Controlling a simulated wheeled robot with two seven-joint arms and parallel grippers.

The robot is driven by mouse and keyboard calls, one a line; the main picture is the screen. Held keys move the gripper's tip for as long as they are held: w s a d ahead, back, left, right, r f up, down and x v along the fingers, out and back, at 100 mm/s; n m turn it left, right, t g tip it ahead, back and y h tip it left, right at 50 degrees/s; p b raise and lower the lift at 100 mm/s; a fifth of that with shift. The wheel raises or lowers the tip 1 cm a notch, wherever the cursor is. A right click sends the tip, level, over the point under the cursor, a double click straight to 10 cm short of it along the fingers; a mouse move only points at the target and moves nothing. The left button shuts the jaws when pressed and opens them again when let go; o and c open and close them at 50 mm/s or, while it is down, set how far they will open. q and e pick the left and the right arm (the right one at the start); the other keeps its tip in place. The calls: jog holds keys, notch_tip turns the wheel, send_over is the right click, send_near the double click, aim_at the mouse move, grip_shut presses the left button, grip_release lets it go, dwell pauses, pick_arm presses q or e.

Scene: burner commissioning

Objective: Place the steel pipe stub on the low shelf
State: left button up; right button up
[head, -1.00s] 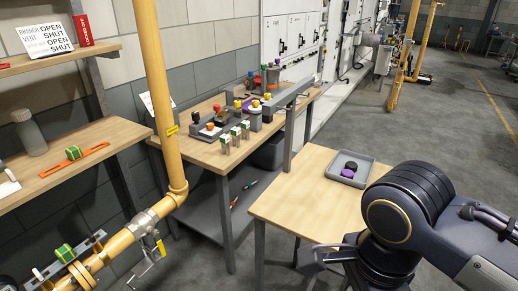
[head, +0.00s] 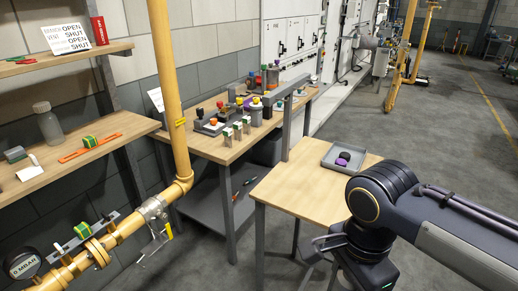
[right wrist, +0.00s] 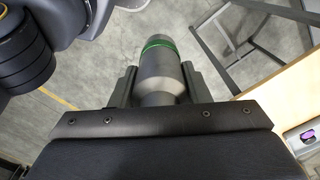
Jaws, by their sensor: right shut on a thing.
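The steel pipe stub (right wrist: 160,78), a grey cylinder with a green band, sits between the two fingers of my right gripper (right wrist: 159,84) in the right wrist view. The gripper is shut on it, and grey floor shows beyond. In the head view my right gripper (head: 328,243) is over the floor by the near edge of the small wooden table; I cannot make out the stub there. A low wooden shelf (head: 95,165) is at the left, and a grey under-shelf (head: 205,208) lies beneath the workbench. My left gripper is not in view.
The low wooden shelf holds a bottle (head: 47,122), an orange tool (head: 90,147) and small items. A yellow pipe (head: 167,90) stands between it and the workbench (head: 215,145). A grey tray (head: 335,150) with dark and purple pieces is on the small table (head: 300,195).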

jog(key=w+d+f+n, duration=0.2)
jog(key=w+f+n, duration=0.5)
jog(key=f, duration=0.5)
jog(key=w+d+f+n, duration=0.3)
jog(key=w+f+n, duration=0.4)
jog(key=f, duration=0.6)
jog(key=shift+w, duration=1)
jog(key=shift+d+f, duration=0.1)
